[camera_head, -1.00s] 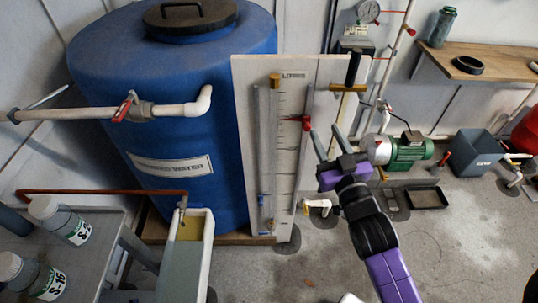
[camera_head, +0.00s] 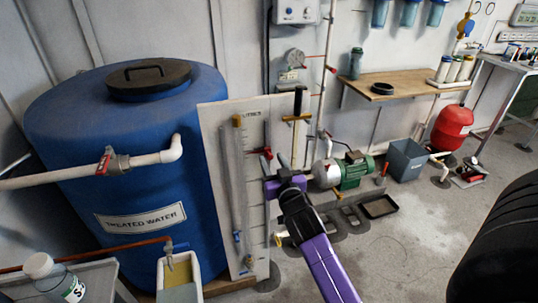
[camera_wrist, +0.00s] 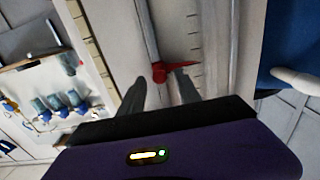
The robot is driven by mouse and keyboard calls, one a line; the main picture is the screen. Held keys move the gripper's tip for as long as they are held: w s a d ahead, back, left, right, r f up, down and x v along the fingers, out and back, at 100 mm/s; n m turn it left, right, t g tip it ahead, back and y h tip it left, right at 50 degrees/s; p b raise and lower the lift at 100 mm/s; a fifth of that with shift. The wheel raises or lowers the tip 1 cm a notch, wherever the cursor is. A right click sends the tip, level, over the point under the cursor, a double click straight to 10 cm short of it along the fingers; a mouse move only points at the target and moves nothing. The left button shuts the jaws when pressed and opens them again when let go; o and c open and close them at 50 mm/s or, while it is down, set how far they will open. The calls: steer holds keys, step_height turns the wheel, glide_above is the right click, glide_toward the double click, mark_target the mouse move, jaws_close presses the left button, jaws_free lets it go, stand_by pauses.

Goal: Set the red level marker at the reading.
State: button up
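The red level marker (camera_head: 266,153) is a small red pointer on a slim vertical rail of the pale gauge board (camera_head: 212,125), which is headed LITRES and has tick marks. A clear sight tube (camera_head: 240,180) with a brown top stands left of the ticks; its liquid level is too small to tell. My gripper (camera_head: 275,166) is just below and right of the marker in the head view. In the wrist view, the open fingers (camera_wrist: 158,88) point at the board, with the marker (camera_wrist: 160,72) between their tips. I cannot tell whether they touch it.
The blue treated water tank (camera_head: 120,175) stands left of the board. A black-handled upright valve (camera_head: 298,105) and the green pump (camera_head: 352,172) are close on the right. A wooden shelf (camera_head: 430,82) is farther back.

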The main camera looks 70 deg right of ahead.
steer(key=shift+x, duration=1.5)
steer(key=shift+c, duration=0.2)
jaws_close()
